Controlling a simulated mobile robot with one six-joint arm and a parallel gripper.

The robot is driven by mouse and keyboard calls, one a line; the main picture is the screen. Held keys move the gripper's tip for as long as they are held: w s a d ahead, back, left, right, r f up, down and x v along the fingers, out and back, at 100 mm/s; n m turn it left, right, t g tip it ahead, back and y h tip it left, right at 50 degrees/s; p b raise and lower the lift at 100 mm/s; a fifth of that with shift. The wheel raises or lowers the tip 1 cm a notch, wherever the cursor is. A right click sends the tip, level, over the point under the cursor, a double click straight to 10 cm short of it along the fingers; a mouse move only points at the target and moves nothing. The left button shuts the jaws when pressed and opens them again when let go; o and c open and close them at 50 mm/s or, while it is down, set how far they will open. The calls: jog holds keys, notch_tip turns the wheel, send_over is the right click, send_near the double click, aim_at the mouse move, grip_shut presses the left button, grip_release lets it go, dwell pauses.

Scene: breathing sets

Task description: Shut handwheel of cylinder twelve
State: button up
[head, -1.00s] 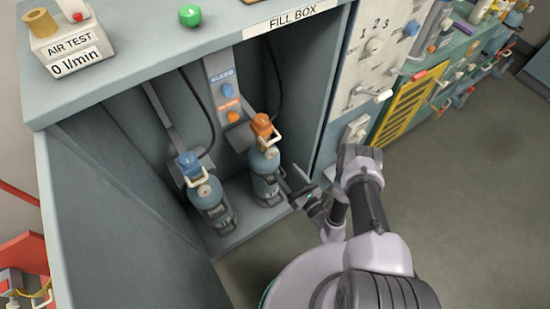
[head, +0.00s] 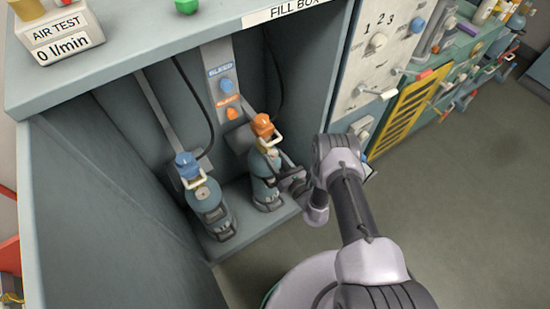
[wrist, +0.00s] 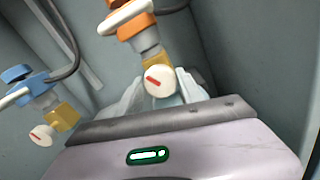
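Two grey-blue cylinders stand in the fill box: one with a blue top (head: 208,203) at left, one with an orange top (head: 264,188) at right. I cannot read a number on either. In the wrist view the right cylinder's yellow valve carries a white round disc with a red bar (wrist: 160,81), facing me. The left one has a similar white disc (wrist: 42,135).
The fill box side wall (head: 110,215) stands at left. A panel with BLEED and other knobs (head: 228,90) is on the back wall, with black hoses beside it. A white control panel (head: 378,60) and a yellow-black striped panel (head: 405,112) are at right. Floor at right is clear.

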jog(key=shift+c, duration=1.1)
jog(key=shift+f, duration=0.1)
jog(key=shift+m+b, duration=0.85)
jog(key=shift+m, duration=0.35)
jog(key=shift+m+b, duration=0.95)
jog(key=shift+m, duration=0.85)
jog(key=o, duration=1.4)
